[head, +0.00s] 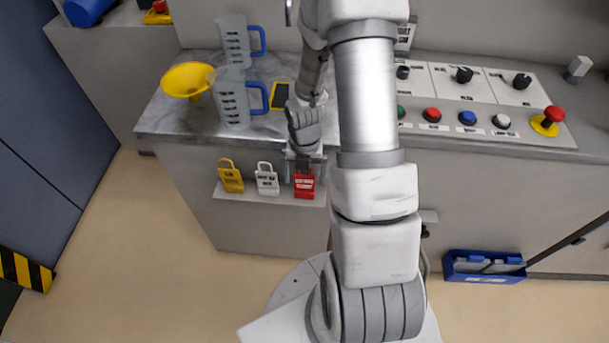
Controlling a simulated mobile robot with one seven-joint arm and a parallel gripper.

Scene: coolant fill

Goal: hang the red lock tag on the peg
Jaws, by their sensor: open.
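The red lock tag (305,187) is at the right end of a small pale ledge (258,197) on the front of the bench. My gripper (305,167) is directly at its top, with the jaws open around or just above the upper part of the tag. The tag's shackle is hidden by the gripper, and I cannot tell whether the jaws touch it. A yellow tag (231,176) and a white tag (267,180) stand to the left on the same ledge. I cannot make out the peg; my arm covers much of the middle of the view.
A yellow funnel (187,80) and two clear jugs with blue handles, the nearer one (233,98) and the farther one (235,42), stand on the bench top. A control panel with knobs, buttons and a red emergency stop (553,115) is at right. A blue bin (484,267) is lower right.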

